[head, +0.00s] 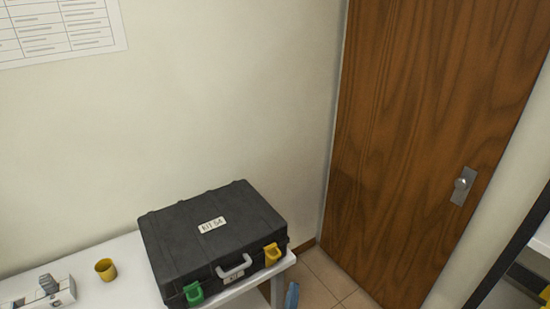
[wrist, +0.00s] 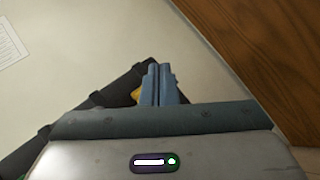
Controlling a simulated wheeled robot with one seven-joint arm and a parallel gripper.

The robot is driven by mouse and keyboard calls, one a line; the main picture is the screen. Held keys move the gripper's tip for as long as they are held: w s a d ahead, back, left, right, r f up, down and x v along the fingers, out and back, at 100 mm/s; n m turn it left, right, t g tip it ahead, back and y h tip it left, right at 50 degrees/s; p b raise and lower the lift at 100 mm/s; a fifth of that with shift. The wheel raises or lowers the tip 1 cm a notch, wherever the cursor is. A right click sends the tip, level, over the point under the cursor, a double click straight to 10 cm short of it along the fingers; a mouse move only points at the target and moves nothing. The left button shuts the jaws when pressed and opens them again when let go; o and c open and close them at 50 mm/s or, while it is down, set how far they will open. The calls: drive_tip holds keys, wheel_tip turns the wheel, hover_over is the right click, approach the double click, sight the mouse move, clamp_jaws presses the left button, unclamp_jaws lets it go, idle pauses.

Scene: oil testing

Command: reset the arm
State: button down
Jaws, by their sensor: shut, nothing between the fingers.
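My gripper (wrist: 158,72) shows in the wrist view with its two blue-grey fingers together and nothing between them. Beyond the fingers in that view is part of a black case (wrist: 122,90), mostly hidden by my gripper and wrist. In the head view the black case (head: 208,240) is closed and lies on a white table. It carries a label, a grey handle, a green latch at the left and a yellow latch at the right. A small blue piece (head: 292,296) shows at the bottom edge of the head view, right of the table; I cannot tell what it is.
A yellow cup (head: 106,269) and a white device (head: 44,293) stand on the white table (head: 125,255), left of the case. A wooden door (head: 425,130) is at the right. A dark-framed shelf (head: 510,255) stands at the far right. Tiled floor shows between table and door.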

drive_tip(key=s+d+r+m+g+h, duration=0.45)
drive_tip(key=d+r+m+g, duration=0.25)
drive_tip(key=m+g, duration=0.45)
drive_tip(key=s+d+r+m+g+h, duration=0.45)
drive_tip(key=d+r+m+g, duration=0.35)
drive_tip(key=g, duration=0.6)
drive_tip(key=s+a+r+m+t+y, duration=0.2)
drive_tip(key=s+r+t+y, duration=0.1)
drive_tip(key=r+y, duration=0.4)
drive_tip(key=s+a+r+m+t+y, duration=0.3)
drive_tip(key=r+y, duration=0.4)
drive_tip(key=shift+s+y, duration=0.15)
drive_tip(key=shift+y, duration=0.25)
